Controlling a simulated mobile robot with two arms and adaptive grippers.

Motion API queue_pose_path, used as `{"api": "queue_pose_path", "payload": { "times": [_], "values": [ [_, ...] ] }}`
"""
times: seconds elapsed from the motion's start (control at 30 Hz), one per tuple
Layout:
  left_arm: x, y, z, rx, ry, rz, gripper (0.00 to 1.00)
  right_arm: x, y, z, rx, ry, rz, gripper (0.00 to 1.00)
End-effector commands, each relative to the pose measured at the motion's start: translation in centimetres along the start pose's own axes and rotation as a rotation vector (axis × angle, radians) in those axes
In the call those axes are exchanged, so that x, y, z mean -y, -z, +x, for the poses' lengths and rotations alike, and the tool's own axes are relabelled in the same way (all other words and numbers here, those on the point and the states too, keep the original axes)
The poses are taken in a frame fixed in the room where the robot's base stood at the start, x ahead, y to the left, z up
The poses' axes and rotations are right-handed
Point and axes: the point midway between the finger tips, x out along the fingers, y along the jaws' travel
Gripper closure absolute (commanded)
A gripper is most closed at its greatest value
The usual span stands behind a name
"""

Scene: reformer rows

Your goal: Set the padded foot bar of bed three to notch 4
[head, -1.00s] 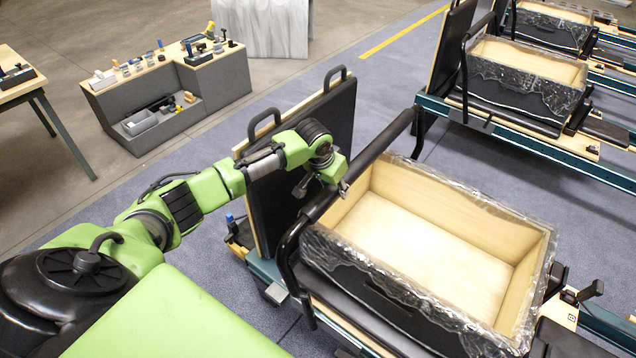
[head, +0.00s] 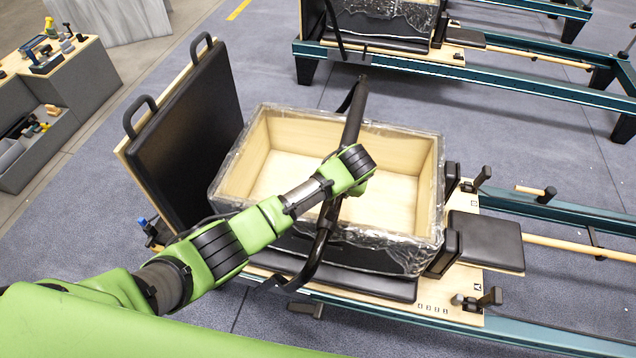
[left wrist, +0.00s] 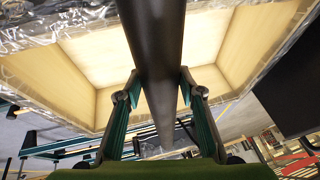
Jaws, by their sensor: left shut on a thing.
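The black padded foot bar (head: 354,118) crosses above the open wooden box on the bed, tilted, with its bent side arm (head: 318,258) reaching down to the near rail. My left gripper (left wrist: 160,82) is shut around the bar, which passes between its two fingers in the left wrist view (left wrist: 155,35). In the head view my green wrist hides the fingers and the bar's middle. The bar's notches cannot be made out. My right gripper is in neither view.
The plastic-wrapped wooden box (head: 428,165) sits under the bar. A black padded board (head: 190,135) with two handles stands at its left. A black pad (head: 485,240) and posts are at the right. Another bed (head: 480,68) stands behind, across open floor.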

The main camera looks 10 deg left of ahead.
Motion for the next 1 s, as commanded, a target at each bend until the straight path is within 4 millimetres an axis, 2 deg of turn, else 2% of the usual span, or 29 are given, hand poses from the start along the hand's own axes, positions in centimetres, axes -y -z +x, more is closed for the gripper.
{"api": "queue_pose_path", "payload": {
  "times": [0.03,0.23,0.63,0.67,0.7,1.0],
  "values": [
    [-0.8,-0.1,0.2,0.0,-0.007,-0.001,1.0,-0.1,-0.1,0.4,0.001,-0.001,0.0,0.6],
    [-2.0,-0.2,0.3,-0.001,-0.011,-0.002,1.0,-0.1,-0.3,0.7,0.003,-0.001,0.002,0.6],
    [-2.5,-0.5,0.4,0.001,-0.016,0.001,1.0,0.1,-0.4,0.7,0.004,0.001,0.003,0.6],
    [-2.5,-0.5,0.4,0.001,-0.016,0.001,0.57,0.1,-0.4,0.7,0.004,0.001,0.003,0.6],
    [-2.5,-0.5,0.4,0.002,-0.016,0.002,0.48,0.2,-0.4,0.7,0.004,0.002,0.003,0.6],
    [-2.3,-0.3,0.3,-0.001,-0.014,0.001,0.48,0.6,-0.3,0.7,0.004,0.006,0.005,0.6]
  ]
}}
